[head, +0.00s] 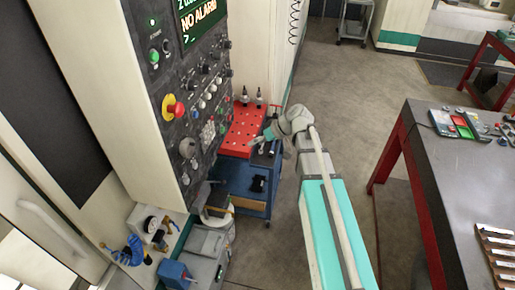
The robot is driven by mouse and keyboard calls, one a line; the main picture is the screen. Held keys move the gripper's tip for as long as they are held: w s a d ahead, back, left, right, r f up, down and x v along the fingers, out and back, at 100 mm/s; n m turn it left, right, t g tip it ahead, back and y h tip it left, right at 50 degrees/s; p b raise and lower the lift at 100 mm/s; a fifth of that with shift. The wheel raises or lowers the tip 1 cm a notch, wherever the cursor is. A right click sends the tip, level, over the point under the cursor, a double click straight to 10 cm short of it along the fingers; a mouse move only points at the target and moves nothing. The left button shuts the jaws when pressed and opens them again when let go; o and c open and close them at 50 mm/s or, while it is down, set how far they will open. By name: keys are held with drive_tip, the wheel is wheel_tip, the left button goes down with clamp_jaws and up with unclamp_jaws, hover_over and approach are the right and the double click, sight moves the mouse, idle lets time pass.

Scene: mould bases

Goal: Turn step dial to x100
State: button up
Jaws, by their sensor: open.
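The control panel (204,95) is on the left on a machine's dark face, seen at a steep angle. It carries several small knobs, buttons and switches; their labels are too small to read. I cannot tell which knob is the step dial or where it points. A grey round handwheel-like knob (188,147) sits low on the panel. My gripper (254,142) is open, small in view, right of the panel and apart from it. No object shows between its fingers.
A red emergency stop button (174,107) sticks out on the panel. A blue cart (236,182) with a red holder rack (241,130) stands close behind my gripper. A grey table (460,190) with red legs is at the right.

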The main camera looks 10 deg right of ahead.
drive_tip(key=shift+s+d+f, duration=0.1)
drive_tip(key=shift+s+f, duration=0.2)
drive_tip(key=shift+f, duration=0.15)
drive_tip(key=s+d+f+m+g+h+b, duration=0.1)
drive_tip(key=s+d+f+m+h+b, duration=0.2)
drive_tip(key=s+f+b, duration=0.3)
drive_tip(key=s+d+f+m+g+h+b, duration=0.1)
drive_tip(key=s+d+f+m+h+b, duration=0.3)
drive_tip(key=s+f, duration=0.5)
wheel_tip(320, 180, down, 2)
drive_tip(key=shift+d+f+h+b, duration=0.25)
drive_tip(key=shift+d+h+b, duration=0.55)
drive_tip(key=shift+h+b, duration=0.25)
drive_tip(key=shift+s, duration=0.1)
drive_tip(key=c, duration=0.3)
drive_tip(key=shift+c, duration=0.2)
drive_tip(key=shift+a, duration=0.15)
